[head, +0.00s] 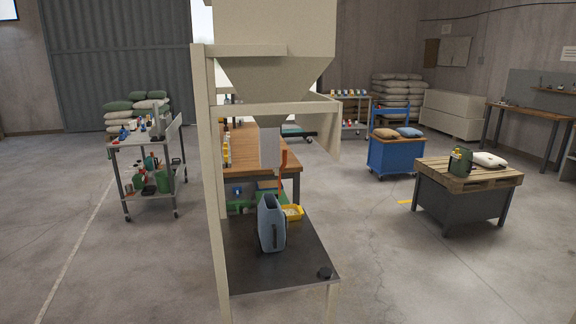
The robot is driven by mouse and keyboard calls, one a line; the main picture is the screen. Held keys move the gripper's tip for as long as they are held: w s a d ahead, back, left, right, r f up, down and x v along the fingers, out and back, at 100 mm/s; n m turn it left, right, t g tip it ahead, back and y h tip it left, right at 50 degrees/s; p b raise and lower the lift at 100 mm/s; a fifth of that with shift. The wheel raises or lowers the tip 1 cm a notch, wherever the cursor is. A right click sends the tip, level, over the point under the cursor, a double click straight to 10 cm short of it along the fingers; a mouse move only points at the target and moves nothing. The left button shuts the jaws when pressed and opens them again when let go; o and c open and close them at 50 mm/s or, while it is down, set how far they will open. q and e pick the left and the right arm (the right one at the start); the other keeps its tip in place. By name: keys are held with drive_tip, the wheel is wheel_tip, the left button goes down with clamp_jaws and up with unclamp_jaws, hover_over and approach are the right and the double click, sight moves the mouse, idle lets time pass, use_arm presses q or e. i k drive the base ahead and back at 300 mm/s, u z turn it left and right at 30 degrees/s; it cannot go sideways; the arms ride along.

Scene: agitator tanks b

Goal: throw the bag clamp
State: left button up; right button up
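A cream hopper (275,75) stands on a frame in the middle of the head view. Below its spout hangs a flat grey plate (270,147). An orange lever-like bar (283,163) sits just right of the plate, roughly upright with a bend. It looks like the handle of the bag clamp, but the clamp's jaws cannot be made out. A blue-grey can-like container (270,225) stands below on a dark table (245,270). Neither of my grippers is in view.
A yellow tray (292,212) is behind the container. The frame's post (210,180) rises at the left. A steel cart (150,150) stands left; a pallet-topped stand (467,175) stands right. Floor between is open.

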sight(284, 150)
drive_tip(key=u, duration=0.4)
drive_tip(key=i, duration=1.45)
drive_tip(key=z, duration=0.45)
drive_tip(key=k, duration=0.5)
drive_tip(key=z, duration=0.2)
drive_tip(key=i, duration=0.35)
